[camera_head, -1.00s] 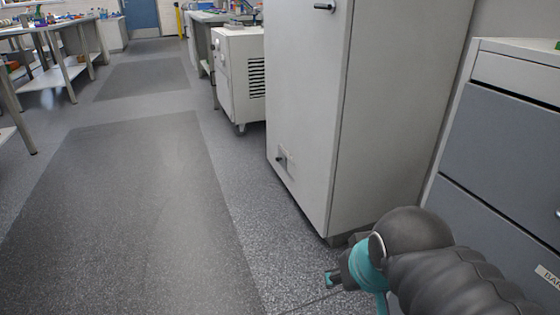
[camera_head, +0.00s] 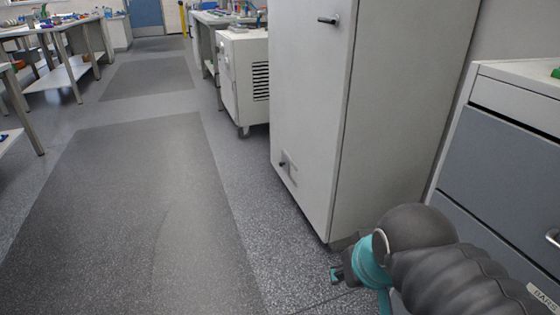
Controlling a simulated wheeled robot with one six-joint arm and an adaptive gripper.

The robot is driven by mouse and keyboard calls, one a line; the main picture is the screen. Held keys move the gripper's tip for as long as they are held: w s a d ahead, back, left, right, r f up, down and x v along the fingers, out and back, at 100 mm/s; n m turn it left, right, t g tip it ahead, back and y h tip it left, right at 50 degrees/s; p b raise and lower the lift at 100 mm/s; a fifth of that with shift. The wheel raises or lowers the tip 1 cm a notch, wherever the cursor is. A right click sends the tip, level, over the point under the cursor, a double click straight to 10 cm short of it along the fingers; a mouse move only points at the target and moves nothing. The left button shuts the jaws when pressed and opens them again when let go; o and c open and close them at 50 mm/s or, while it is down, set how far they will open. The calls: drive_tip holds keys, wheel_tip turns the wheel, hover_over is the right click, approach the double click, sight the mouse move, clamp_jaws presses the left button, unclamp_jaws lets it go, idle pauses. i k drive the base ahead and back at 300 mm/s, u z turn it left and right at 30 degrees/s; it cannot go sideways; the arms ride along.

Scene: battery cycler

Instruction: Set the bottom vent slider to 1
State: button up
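The tall light-grey cabinet (camera_head: 311,110) stands right of the middle. Low on its front door is a small vent plate with a dark slider knob (camera_head: 284,164); it is too small to read any setting. A dark handle (camera_head: 328,20) sits high on the same door. My gripper (camera_head: 335,275) is at the lower right, below and to the right of the vent and apart from the cabinet. My arm hides most of it, and I cannot tell whether its fingers are open or shut.
A white wheeled unit with a vent grille (camera_head: 243,80) stands behind the cabinet. A grey drawer cabinet (camera_head: 508,165) is close on the right. Workbenches (camera_head: 60,32) line the left. The floor with dark mats (camera_head: 130,210) is clear in front and left.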

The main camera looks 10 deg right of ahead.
sight(285, 163)
drive_tip(key=u, duration=0.55)
drive_tip(key=i, duration=0.7)
drive_tip(key=u, duration=0.7)
drive_tip(key=i, duration=0.85)
drive_tip(key=z, duration=0.7)
drive_tip(key=i, duration=0.8)
drive_tip(key=z, duration=0.7)
